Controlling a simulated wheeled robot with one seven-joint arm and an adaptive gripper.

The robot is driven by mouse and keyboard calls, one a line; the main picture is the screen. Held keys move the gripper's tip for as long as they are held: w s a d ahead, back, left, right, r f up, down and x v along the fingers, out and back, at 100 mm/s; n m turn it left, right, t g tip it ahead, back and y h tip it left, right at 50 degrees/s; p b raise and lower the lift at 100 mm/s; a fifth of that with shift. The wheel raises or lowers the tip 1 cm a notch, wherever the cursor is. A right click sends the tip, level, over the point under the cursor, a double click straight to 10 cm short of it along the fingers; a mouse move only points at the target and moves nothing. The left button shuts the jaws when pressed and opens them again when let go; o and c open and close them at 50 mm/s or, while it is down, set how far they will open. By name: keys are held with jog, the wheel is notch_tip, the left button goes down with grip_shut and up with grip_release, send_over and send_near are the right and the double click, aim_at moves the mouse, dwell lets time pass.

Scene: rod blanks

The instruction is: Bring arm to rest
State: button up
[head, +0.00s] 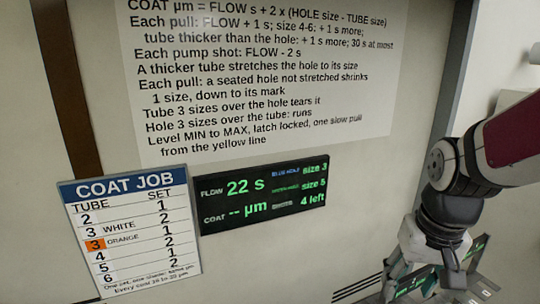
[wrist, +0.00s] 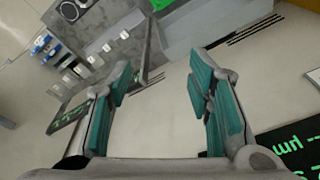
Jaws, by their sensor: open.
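My arm comes in from the right edge of the head view, with a dark red and white link and a grey wrist joint. My gripper (head: 440,272) hangs at the lower right of that view, partly cut off by the bottom edge. In the wrist view my gripper (wrist: 163,80) has its two green-padded fingers spread wide apart. Nothing is held between them. Only pale floor or wall and part of a grey surface show behind the gap.
A dark display (head: 264,192) reads flow 22 s, coat blank, 4 left. A COAT JOB board (head: 130,240) has tube 3 orange marked. A rules sheet (head: 262,85) hangs above. The wrist view shows a grey bench (wrist: 215,28) with small parts at upper left.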

jog(key=s+a+r+n+t, duration=0.2)
jog(key=s+a+r, duration=0.3)
jog(key=s+r, duration=0.4)
jog(key=shift+s+r+t, duration=0.15)
jog(key=shift+r+t, duration=0.35)
jog(key=shift+t, duration=0.4)
